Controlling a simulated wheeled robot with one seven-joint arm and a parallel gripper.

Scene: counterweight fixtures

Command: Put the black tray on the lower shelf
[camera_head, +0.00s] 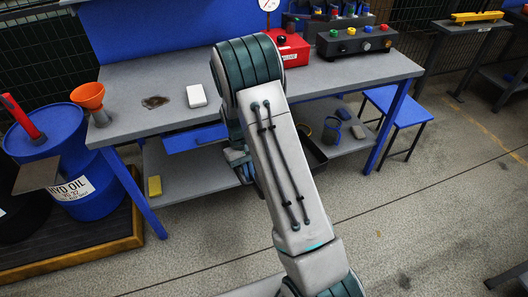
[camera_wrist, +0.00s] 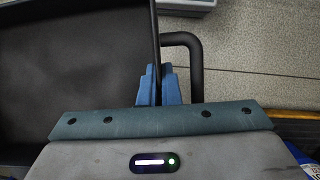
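The black tray (camera_wrist: 70,65) fills the left of the wrist view, with its thin side wall upright at its right edge and a dark handle (camera_wrist: 194,62) outside that wall. My gripper (camera_wrist: 158,85) has its blue fingers on either side of this wall, close against it. In the head view my arm hides most of the tray; a dark part (camera_head: 314,156) shows right of the arm, by the workbench's lower shelf (camera_head: 185,172). I cannot tell whether the tray rests on the shelf or hangs in front. My gripper is mostly hidden there.
A yellow block (camera_head: 154,186) lies on the shelf's left part; small blue and dark items (camera_head: 332,128) lie at its right. A blue drawer (camera_head: 195,138) hangs above. Blue bench legs (camera_head: 134,195) stand at the front. A blue barrel (camera_head: 75,170) is at left. The front floor is open.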

